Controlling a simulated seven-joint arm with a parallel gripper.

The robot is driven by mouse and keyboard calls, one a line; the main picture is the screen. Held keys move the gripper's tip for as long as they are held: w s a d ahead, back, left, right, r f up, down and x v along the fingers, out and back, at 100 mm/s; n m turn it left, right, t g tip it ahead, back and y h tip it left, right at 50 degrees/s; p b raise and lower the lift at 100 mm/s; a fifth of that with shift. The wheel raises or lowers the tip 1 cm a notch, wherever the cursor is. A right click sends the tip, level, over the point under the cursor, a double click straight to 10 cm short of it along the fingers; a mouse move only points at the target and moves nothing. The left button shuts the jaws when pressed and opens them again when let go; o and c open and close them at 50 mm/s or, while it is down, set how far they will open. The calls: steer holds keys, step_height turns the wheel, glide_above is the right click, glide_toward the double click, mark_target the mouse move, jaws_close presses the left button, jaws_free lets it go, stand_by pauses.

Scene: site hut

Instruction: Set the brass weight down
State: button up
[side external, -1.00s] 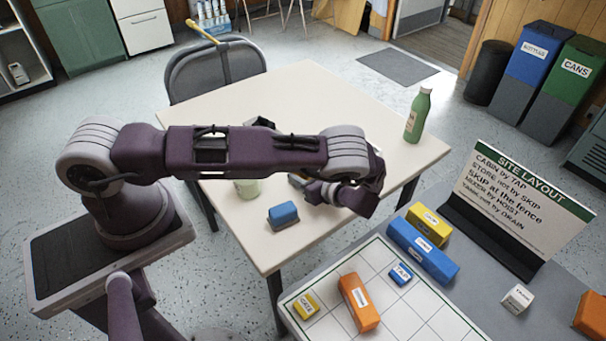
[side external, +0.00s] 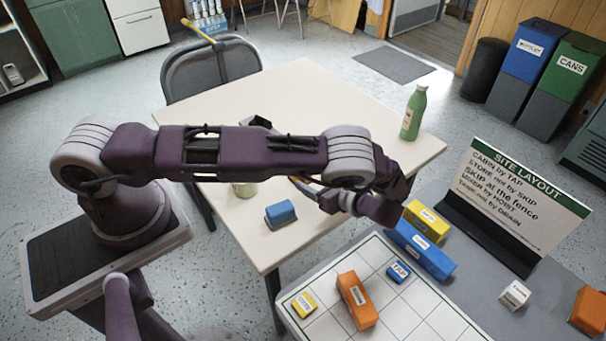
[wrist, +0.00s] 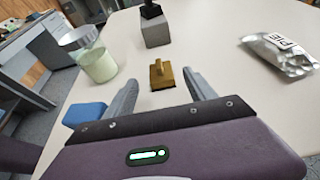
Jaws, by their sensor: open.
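The brass weight (wrist: 162,76), a small gold block with a raised grip on top, stands upright on the pale table (wrist: 215,45) in the wrist view. My gripper (wrist: 159,80) is open, with one finger to the left of the weight and one to the right. Gaps show between the weight and both fingers, and it sits around the level of the fingertips. In the side external view my wrist is over the table's near right edge, and my arm mostly hides the fingers and the weight.
A lidded jar of pale green liquid (wrist: 98,62) and a blue block (wrist: 85,114) are left of my gripper. A grey block (wrist: 155,32) stands behind the weight; a silver pouch (wrist: 278,52) lies right. A green bottle (side external: 413,113) stands at the table's far right.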

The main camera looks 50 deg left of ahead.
steer(key=v, duration=0.4)
steer(key=shift+d+r, duration=0.2)
steer(key=shift+d, duration=0.15)
steer(key=s+r+n+h, duration=0.4)
steer(key=r+n+h, duration=0.1)
steer(key=r, duration=0.8)
steer(key=s+r+n+h, duration=0.3)
steer(key=r+n+h, duration=0.25)
steer(key=r, duration=0.75)
steer(key=s+r+n+t+h, duration=0.1)
steer(key=s+r+n+t, duration=0.1)
steer(key=s, duration=0.7)
steer(key=s+d+r+n+t+h, duration=0.1)
steer(key=s+r+n+t+h, duration=0.1)
steer(key=s+r+n, duration=0.3)
steer(key=s+r+t, duration=0.1)
steer(key=s, duration=0.3)
steer(key=shift+s+d+t, duration=0.2)
steer(key=shift+d+t, duration=0.1)
